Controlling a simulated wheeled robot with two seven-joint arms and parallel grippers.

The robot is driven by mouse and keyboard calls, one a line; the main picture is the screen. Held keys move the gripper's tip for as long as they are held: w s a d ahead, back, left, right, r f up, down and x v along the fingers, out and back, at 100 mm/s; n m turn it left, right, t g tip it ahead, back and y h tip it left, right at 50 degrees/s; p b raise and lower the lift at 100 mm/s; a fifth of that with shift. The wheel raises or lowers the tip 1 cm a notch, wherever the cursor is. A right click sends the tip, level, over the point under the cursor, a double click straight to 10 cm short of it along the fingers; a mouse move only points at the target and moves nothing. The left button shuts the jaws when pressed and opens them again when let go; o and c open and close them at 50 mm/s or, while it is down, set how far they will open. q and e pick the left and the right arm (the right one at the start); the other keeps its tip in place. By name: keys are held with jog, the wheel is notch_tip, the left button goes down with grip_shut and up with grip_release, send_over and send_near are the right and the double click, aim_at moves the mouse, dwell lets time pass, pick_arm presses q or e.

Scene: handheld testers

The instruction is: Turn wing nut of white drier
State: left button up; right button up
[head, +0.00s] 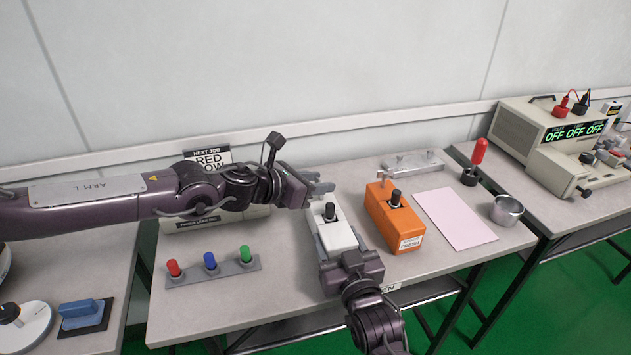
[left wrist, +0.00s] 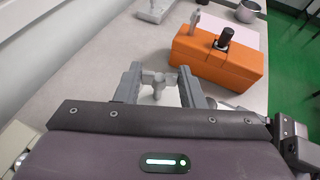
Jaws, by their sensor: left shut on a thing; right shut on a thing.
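The white drier (head: 338,236) is a white box with a black knob on top, standing on the middle table in the head view. My right gripper (head: 341,248) comes from the near side, with its fingers along the box's sides, shut on it. My left gripper (head: 320,189) is at the far end of the box. In the left wrist view its fingers (left wrist: 159,77) are on both sides of a grey wing nut (left wrist: 158,86), shut on it. Most of the drier is hidden in the left wrist view, and the wing nut is largely covered in the head view.
An orange tester (head: 393,222) stands close to the right of the white drier. Further right are a pink sheet (head: 455,218), a metal cup (head: 507,210) and a red-handled tool (head: 478,155). A strip with red, blue and green knobs (head: 212,272) lies left.

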pick_arm(q)
jog(key=n+t+y, duration=0.2)
jog(key=n+y, duration=0.1)
jog(key=n, duration=0.1)
jog(key=shift+s+d+t+y, duration=0.2)
jog(key=shift+d+t+y, duration=0.1)
jog(key=shift+t+y, duration=0.1)
jog(key=n+y, duration=0.1)
jog(key=n+t+y, duration=0.1)
jog(key=n+y, duration=0.1)
jog(key=shift+s+d+n+t+y, duration=0.1)
jog(key=shift+d+n+t+y, duration=0.2)
jog(key=shift+y, duration=0.1)
jog(key=n+y, duration=0.3)
jog(key=y, duration=0.1)
jog(key=shift+d, duration=0.15)
pick_arm(e)
jog(key=shift+a, duration=0.1)
pick_arm(q)
jog(key=shift+n+y, duration=1.2)
jog(key=shift+n, duration=0.2)
pick_arm(e)
jog(key=shift+s, duration=0.1)
pick_arm(q)
jog(key=shift+y, duration=0.3)
jog(key=o, duration=1)
